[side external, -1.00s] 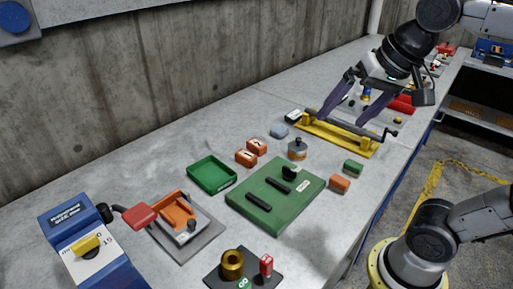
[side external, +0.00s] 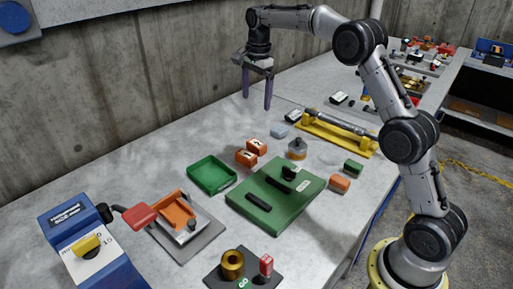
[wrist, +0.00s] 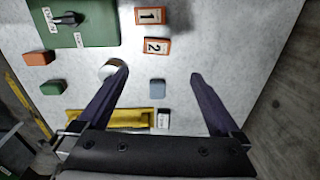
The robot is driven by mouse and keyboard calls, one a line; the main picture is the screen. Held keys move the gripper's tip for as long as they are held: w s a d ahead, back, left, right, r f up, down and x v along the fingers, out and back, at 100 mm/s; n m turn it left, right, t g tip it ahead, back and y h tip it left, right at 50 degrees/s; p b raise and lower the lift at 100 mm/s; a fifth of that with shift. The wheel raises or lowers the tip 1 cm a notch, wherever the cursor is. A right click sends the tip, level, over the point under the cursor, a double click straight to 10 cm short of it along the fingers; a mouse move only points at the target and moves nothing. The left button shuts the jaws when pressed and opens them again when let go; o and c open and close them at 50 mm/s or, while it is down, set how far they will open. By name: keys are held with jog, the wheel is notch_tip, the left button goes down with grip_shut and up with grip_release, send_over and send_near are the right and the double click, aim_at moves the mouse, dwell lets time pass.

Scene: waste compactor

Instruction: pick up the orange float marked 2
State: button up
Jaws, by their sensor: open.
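The orange float marked 2 (wrist: 157,46) lies on the grey bench in the wrist view, its white label facing up. In the side view it is the rear one (side external: 256,147) of two orange blocks. The orange float marked 1 (wrist: 150,15) lies beside it, with a small gap. My gripper (side external: 257,101) is open and empty, pointing down, well above the bench. In the wrist view the float marked 2 shows just beyond the space between my fingertips (wrist: 158,75).
A blue-grey block (side external: 279,130), a round lidded pot (side external: 297,149), a green tray (side external: 212,187) and a green board (side external: 260,208) stand around the floats. A yellow stand (side external: 340,137) holds a grey bar. The concrete wall (side external: 160,80) rises behind the bench.

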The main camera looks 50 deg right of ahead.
send_over(256, 143)
jog(key=shift+g, duration=0.4)
jog(key=f, duration=1.1)
jog(key=shift+s+d+f, duration=0.25)
jog(key=shift+d+f, duration=0.05)
jog(key=shift+f, duration=0.1)
jog(key=shift+w+a+f, duration=0.1)
jog(key=shift+f, duration=1.45)
jog(key=shift+w+a+f, duration=0.1)
jog(key=shift+f, duration=1.45)
jog(key=c, duration=1.2)
jog(key=shift+c, duration=0.2)
jog(key=shift+r, duration=0.15)
